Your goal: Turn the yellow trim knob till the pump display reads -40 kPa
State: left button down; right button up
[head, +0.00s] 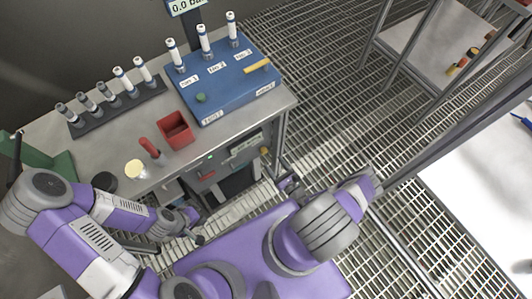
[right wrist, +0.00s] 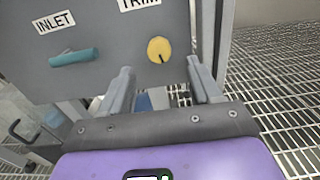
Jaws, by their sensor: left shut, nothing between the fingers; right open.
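The yellow trim knob (right wrist: 159,50) is on a grey panel (right wrist: 110,60) in the right wrist view, under a partly cut label reading TRIM. It is round, with a dark mark at its lower right. My right gripper (right wrist: 160,70) is open, its two fingers pointing at the panel below and either side of the knob, with nothing visibly between them. I cannot tell whether it touches the panel. My left gripper (head: 196,232) is shut and empty in front of the bench in the head view. No readable kPa value shows.
A teal INLET handle (right wrist: 74,57) sits left of the knob. A display (head: 186,7) reads 0.0, cut off.

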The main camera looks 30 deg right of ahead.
aim_at(265, 153)
jog(key=w, duration=0.2)
jog(key=w+b, duration=0.1)
jog(key=w, duration=0.4)
jog(key=shift+a+b, duration=0.35)
jog(key=shift+c, duration=0.4)
